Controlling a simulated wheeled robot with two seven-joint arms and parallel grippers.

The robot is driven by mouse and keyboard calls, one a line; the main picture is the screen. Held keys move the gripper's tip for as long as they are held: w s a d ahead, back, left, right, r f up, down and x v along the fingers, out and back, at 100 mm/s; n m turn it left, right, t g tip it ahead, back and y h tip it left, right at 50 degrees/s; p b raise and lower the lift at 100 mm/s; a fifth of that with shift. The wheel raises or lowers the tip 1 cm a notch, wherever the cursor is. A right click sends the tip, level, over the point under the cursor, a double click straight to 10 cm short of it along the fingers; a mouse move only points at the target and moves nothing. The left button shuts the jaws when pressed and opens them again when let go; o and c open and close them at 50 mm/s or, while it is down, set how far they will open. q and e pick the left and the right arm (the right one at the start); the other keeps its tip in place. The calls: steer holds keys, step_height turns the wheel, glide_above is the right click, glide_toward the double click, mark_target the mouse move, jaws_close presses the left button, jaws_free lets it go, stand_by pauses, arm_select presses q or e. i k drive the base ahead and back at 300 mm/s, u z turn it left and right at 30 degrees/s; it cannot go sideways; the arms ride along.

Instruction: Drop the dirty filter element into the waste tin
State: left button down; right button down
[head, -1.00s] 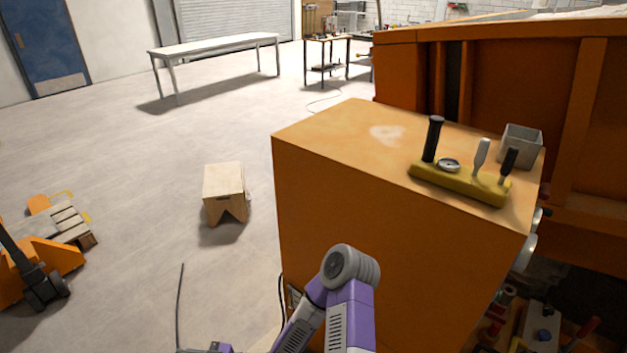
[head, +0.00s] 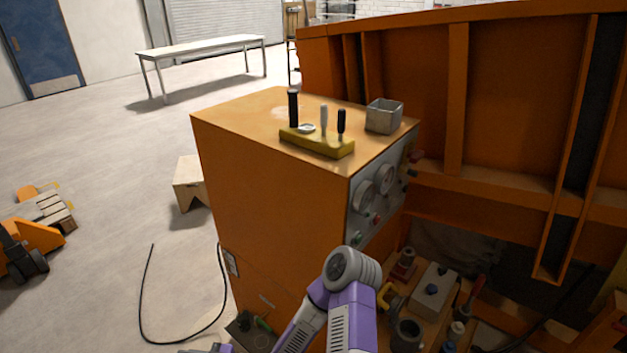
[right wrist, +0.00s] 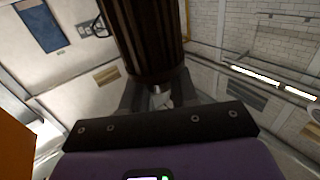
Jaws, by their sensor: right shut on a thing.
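In the right wrist view, a dark brown, ribbed cylinder, which looks like the dirty filter element (right wrist: 146,42), is held between the fingers of my right gripper (right wrist: 160,97). The gripper is shut on it, and its far end runs out of the top of the picture. In the head view, a grey square open tin (head: 384,117), which looks like the waste tin, stands on the back right of the orange cabinet's top. Its inside is mostly hidden. The filter and both grippers are out of the head view; one purple arm of mine shows at the bottom.
The orange cabinet (head: 270,190) has gauges (head: 363,196) on its right face. A yellow lever block (head: 316,141) stands left of the tin. A low bench (head: 432,290) with several parts lies right of my arm. A tall orange wall (head: 510,90) rises behind.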

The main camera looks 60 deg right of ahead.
mark_target(384, 127)
steer(key=z, duration=1.4)
